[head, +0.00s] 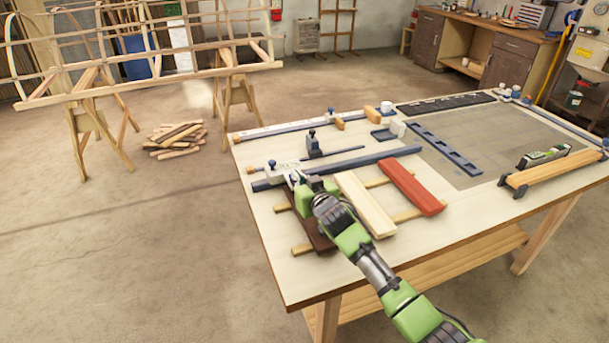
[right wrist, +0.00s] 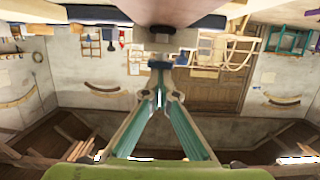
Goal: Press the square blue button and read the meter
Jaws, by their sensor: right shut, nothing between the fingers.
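My right gripper (head: 296,178) reaches in over the left part of the workbench, just at a small pale grey-white device (head: 283,171) with a dark blue piece on top. Its fingers are shut and empty; in the right wrist view the fingertips (right wrist: 160,66) meet just short of a grey block-like part (right wrist: 163,39). I cannot tell whether they touch it. I cannot make out a square blue button or a meter reading; the gripper covers part of the device. My left gripper is not in view.
A dark lath (head: 305,222), a cream lath (head: 364,205) and a red lath (head: 411,187) lie beside my arm on thin wooden strips. A level (head: 543,156) is at the right. The grey mat (head: 500,135) has free room.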

